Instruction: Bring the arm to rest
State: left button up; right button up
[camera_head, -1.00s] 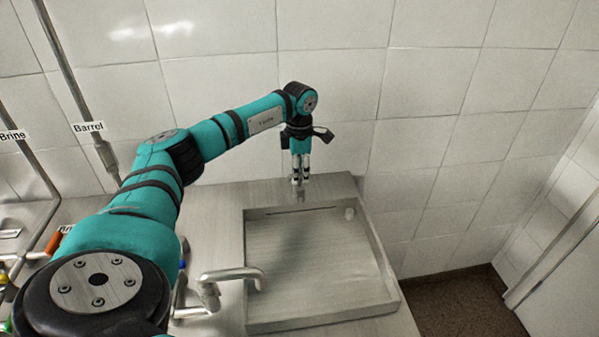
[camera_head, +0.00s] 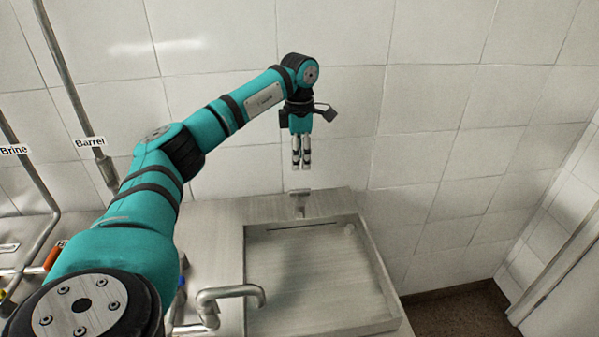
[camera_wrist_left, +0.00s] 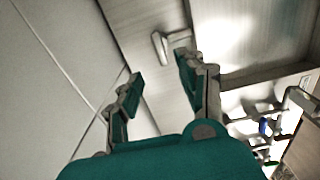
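My left gripper (camera_head: 301,166) hangs fingers down above the back ledge of the metal sink (camera_head: 385,285), in front of the tiled wall. In the left wrist view its two fingers (camera_wrist_left: 160,75) stand apart with nothing between them. It is open, empty and clear of the ledge. The teal left arm reaches in from the left, bent at the elbow. My right gripper is in neither view.
A small metal fixture (camera_head: 300,203) stands on the ledge below the gripper. A curved faucet (camera_head: 232,292) is at the sink's near left. Pipes with "Barrel" (camera_head: 90,143) and "Brine" (camera_head: 14,150) labels run up the left. The basin looks empty.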

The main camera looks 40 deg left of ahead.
pick_arm(q)
jog(key=shift+r, duration=0.8)
